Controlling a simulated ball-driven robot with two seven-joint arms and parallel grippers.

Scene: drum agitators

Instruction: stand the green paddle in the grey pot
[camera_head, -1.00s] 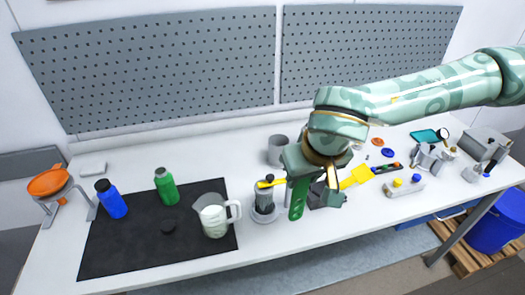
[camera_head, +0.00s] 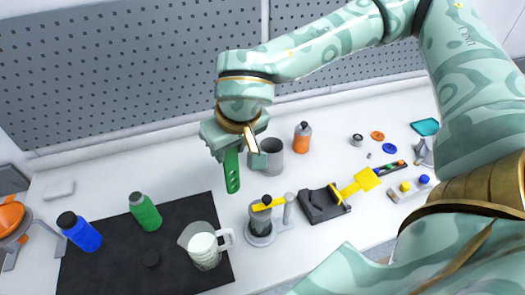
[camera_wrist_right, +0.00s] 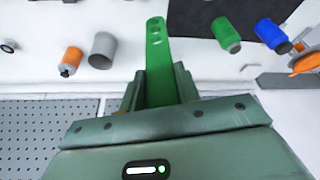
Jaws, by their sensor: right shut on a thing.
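My right gripper (camera_head: 236,154) is shut on the green paddle (camera_head: 232,173), which hangs down with its holed end lowest, above the bench. In the right wrist view the green paddle (camera_wrist_right: 157,62) runs out from between the fingers (camera_wrist_right: 160,88). The grey pot (camera_head: 272,160) stands upright on the bench, just right of my gripper, which overlaps its left edge in the head view. The pot (camera_wrist_right: 103,52) lies left of the paddle in the wrist view, clearly apart from it. The pot's inside is mostly hidden. My left gripper is not in view.
An orange bottle (camera_head: 302,138) stands right of the pot. A drum device (camera_head: 260,226) with a yellow piece is in front. A black holder (camera_head: 322,204) and yellow paddle (camera_head: 362,182) lie right. A jug (camera_head: 204,246) and green bottle (camera_head: 145,212) are on the dark mat (camera_head: 105,268).

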